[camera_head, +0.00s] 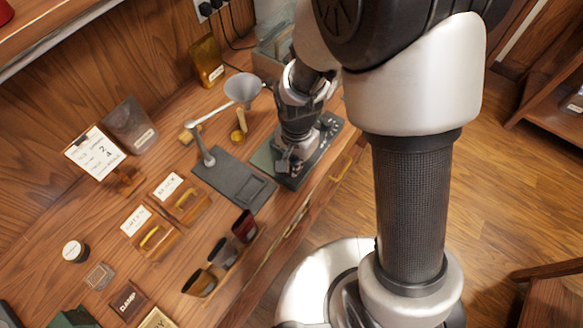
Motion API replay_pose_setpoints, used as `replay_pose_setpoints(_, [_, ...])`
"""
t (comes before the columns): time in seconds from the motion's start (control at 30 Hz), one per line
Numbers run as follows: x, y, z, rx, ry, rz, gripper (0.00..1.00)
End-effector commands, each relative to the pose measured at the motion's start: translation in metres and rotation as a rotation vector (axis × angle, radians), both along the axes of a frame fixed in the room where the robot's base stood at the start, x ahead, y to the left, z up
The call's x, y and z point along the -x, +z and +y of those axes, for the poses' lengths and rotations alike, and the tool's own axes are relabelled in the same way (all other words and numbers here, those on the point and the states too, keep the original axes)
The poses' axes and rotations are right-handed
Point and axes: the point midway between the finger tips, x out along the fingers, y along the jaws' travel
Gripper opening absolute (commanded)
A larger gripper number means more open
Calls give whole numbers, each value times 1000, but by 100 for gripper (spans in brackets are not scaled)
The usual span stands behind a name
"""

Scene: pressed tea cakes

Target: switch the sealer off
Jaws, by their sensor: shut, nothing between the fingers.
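A dark flat device, apparently the sealer (330,126), sits near the front edge of the wooden bench. Its right end shows small controls, too small to read. My gripper (289,167) points down over the middle and left part of this device. Its fingers are shut with nothing between them. The gripper and arm hide much of the device. I cannot tell whether the fingertips touch it or which way its switch is set.
Left of my gripper is a dark grey plate (226,180) with an upright post and lever. A grey funnel (242,88) stands behind. Labelled wooden blocks (183,205) and a card stand (95,152) are farther left.

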Motion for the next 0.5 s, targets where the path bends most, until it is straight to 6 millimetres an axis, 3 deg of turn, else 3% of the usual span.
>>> replay_pose_setpoints(0.5, [0, -8, 0, 0, 0, 0, 0])
